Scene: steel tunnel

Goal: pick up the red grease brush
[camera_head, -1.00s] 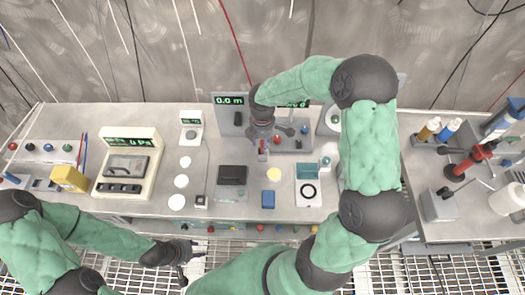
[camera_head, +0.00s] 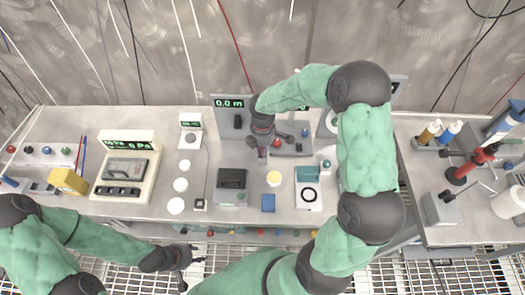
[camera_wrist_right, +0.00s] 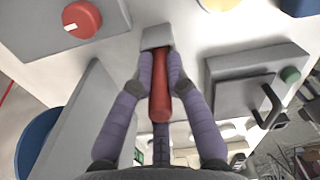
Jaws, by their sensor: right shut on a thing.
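The red grease brush shows in the right wrist view as a red handle (camera_wrist_right: 160,98) with a grey block-like end (camera_wrist_right: 157,37) at its far end. My right gripper (camera_wrist_right: 160,75) is shut on the red handle, with a purple-grey finger on each side. In the head view my right gripper (camera_head: 263,150) points down over the middle of the bench, and the brush is mostly hidden by it. I cannot tell whether the grey end touches the bench. My left gripper (camera_head: 190,268) is empty and looks open, low in front of the bench edge.
Near my right gripper stand a dark-topped box (camera_head: 232,178), a blue block (camera_head: 268,203), a yellow disc (camera_head: 274,178) and a white and teal device (camera_head: 309,192). A grey panel with a red knob (camera_wrist_right: 82,19) is close by. White discs (camera_head: 181,184) lie left.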

